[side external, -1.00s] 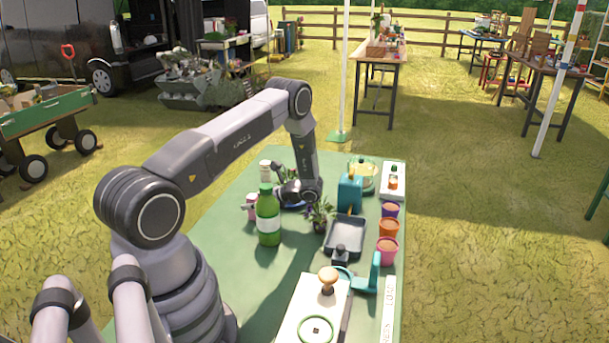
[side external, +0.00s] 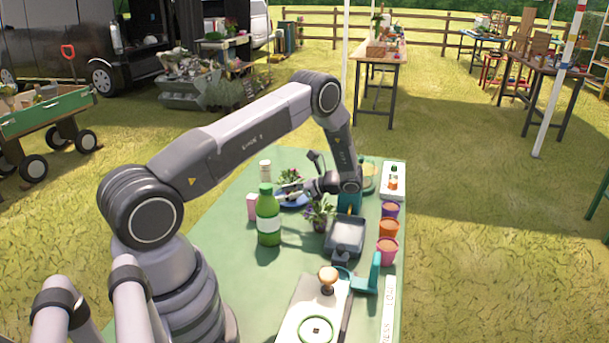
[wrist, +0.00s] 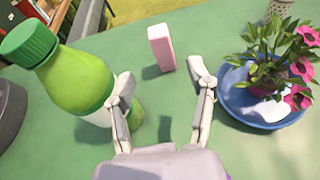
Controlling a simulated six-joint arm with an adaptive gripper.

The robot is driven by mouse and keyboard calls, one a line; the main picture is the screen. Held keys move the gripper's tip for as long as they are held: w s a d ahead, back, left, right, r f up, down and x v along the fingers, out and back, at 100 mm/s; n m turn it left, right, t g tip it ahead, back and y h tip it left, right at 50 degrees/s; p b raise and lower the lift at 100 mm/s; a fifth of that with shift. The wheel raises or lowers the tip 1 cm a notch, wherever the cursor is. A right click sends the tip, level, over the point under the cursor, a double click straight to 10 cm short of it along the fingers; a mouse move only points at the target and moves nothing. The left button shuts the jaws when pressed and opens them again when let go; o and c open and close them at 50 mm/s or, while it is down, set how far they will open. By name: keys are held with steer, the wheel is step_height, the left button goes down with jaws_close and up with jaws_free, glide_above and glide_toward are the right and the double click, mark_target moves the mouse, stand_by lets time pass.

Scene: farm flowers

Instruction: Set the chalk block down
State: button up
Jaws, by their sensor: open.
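The chalk block, a pink upright block (wrist: 161,48), stands on the green table just beyond my fingertips in the wrist view. In the side external view the pink block (side external: 252,206) stands left of the green bottle. My gripper (wrist: 160,80) is open and empty, its two fingers spread with bare green table between them. The block is clear of both fingers. In the side external view my gripper (side external: 290,190) points left, low over the table, and its fingertips are hard to make out near the blue saucer.
A green bottle (wrist: 75,85) stands close by the left finger. A blue saucer (wrist: 245,113) with a pink-flowered plant (wrist: 275,60) is close on the right. A white bottle (side external: 265,171) stands behind. A grey tray (side external: 346,235) and several coloured pots (side external: 389,228) are at the right.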

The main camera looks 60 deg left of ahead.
steer(key=d+r+n+t+h, duration=0.1)
steer(key=d+r+n+t, duration=0.1)
steer(key=d+r, duration=0.35)
steer(key=s+d+r+n+t+h, duration=0.1)
steer(key=d+r+h, duration=0.1)
steer(key=r, duration=0.7)
steer(key=d+r+n+t+h, duration=0.1)
steer(key=d+r+n+t, duration=0.1)
steer(key=d+r, duration=0.35)
steer(key=s+d+r+n+t+h, duration=0.2)
steer(key=s+d+r+t, duration=0.3)
steer(key=s, duration=0.4)
steer(key=s+d+r+n+t+h, duration=0.2)
steer(key=s+d+r+t+h, duration=0.1)
steer(key=s+d+r+t, duration=0.2)
steer(key=shift+s+d+r+h, duration=0.3)
steer(key=shift+s+d+r, duration=1.15)
steer(key=shift+s, duration=0.75)
steer(key=shift+d+f, duration=0.1)
steer(key=shift+d, duration=0.05)
